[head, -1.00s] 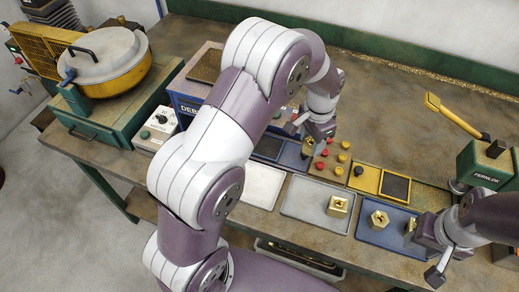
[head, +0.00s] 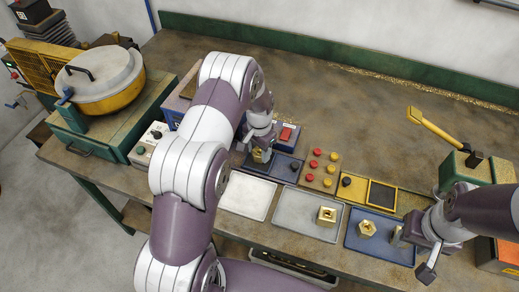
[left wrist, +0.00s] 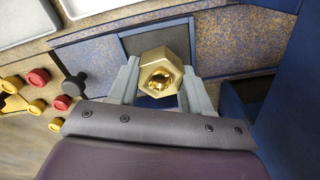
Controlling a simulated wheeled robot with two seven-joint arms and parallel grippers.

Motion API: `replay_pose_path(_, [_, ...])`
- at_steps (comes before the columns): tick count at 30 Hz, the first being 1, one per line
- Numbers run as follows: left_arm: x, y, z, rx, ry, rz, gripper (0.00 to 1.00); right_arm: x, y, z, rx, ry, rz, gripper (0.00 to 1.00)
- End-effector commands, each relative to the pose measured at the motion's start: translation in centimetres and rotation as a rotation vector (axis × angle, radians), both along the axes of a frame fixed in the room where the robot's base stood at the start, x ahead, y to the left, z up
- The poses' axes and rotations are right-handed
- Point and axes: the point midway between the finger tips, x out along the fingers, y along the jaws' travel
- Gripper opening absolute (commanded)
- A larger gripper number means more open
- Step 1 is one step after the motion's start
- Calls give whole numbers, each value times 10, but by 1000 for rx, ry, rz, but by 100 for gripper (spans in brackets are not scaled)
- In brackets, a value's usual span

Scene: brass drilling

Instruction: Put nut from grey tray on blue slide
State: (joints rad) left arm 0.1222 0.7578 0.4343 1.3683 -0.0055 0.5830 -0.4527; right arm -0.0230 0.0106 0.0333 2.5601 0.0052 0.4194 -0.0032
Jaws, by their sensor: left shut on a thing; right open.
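My left gripper (head: 261,146) is shut on a brass hex nut (head: 260,156). In the left wrist view the nut (left wrist: 160,72) sits between both fingertips, its bore facing the camera. Behind it lies the blue slide (left wrist: 95,62) with a dark square pad; the slide also shows in the head view (head: 285,168). I cannot tell whether the nut touches the slide. The grey tray (head: 293,205) holds another brass nut (head: 327,215). My right gripper (head: 418,258) is open at the right edge of a blue tray (head: 378,247), beside a brass piece (head: 398,236).
A panel with red and yellow buttons (head: 318,170) stands right of the slide, then a yellow fixture (head: 353,190). An empty white tray (head: 247,195) lies in front. Another brass nut (head: 367,229) lies in the blue tray.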

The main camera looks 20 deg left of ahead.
Motion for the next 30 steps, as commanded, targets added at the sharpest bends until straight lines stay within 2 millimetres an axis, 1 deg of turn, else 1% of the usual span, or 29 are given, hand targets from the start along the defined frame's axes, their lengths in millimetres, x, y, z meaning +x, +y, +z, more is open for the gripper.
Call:
replay_pose_path(1, [1,0,-4,0,-2,0,1,0,0,6,0,0,0,43])
replay_pose_path(3, [1,0,-11,1,-3,0,1,0,0,6,0,0,0,43])
replay_pose_path(13, [2,0,-16,1,-4,0,1,0,0,1,0,0,0,43])
replay_pose_path(14, [1,0,-17,1,-3,0,52,0,0,1,0,0,0,43])
replay_pose_path(15, [1,-1,-16,0,-3,0,65,0,0,2,0,0,0,43])
replay_pose_path(16, [1,-1,-16,0,-3,0,74,0,0,2,0,0,0,43])
replay_pose_path(25, [1,-1,-14,1,-3,0,74,0,0,4,0,0,0,43])
replay_pose_path(26, [1,0,-12,1,-3,0,74,0,0,6,0,0,0,43])
replay_pose_path(28, [2,0,-8,1,-6,0,74,0,0,2,0,0,0,43])
replay_pose_path(30, [2,0,3,1,-7,0,74,0,0,-2,0,0,0,43])
